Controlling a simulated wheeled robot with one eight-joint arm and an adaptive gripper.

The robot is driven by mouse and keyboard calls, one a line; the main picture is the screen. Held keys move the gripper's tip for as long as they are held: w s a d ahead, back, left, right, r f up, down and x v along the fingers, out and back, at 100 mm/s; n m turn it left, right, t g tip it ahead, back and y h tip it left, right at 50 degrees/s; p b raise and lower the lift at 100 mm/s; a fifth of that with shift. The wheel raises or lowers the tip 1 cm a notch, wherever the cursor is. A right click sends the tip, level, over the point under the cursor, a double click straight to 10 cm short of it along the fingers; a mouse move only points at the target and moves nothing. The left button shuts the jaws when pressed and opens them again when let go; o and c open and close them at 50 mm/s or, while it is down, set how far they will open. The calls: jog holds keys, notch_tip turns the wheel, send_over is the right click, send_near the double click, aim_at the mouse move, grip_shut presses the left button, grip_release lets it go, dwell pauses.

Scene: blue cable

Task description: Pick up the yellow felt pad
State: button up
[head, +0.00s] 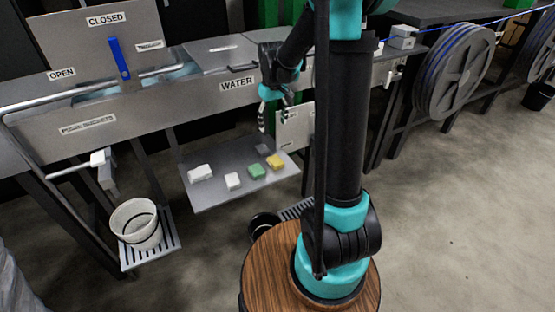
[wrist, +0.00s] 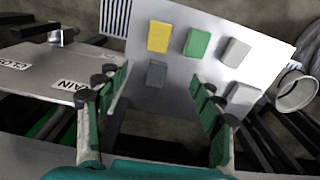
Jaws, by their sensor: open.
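The yellow felt pad (head: 275,162) lies flat near the right end of a grey metal tray (head: 215,203) in the head view. In the wrist view the yellow pad (wrist: 158,37) is at the upper left of the tray's pads, beyond the fingers. My gripper (head: 274,112) hangs above the tray's far right side, apart from the pad. In the wrist view my gripper (wrist: 158,92) has its teal fingers spread wide with nothing between them.
Beside the yellow pad lie a green pad (head: 257,171), a grey pad (head: 263,149), and white pieces (head: 233,181). Behind the tray stands a metal trough labelled WATER (head: 237,84). A hinged panel (wrist: 62,72) is close left of the fingers. A white bucket (head: 136,224) stands at left.

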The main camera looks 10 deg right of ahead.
send_over(275, 159)
jog(key=f, duration=1.1)
jog(key=shift+w+a+f, duration=0.1)
jog(key=shift+a+f, duration=0.2)
jog(key=shift+f, duration=0.05)
jog(key=shift+d+f, duration=0.15)
jog(key=shift+f, duration=1.25)
jog(key=shift+d+f, duration=0.1)
jog(key=shift+f, duration=1.3)
jog(key=shift+c, duration=0.6)
jog(key=c, duration=0.8)
jog(key=shift+r, duration=0.15)
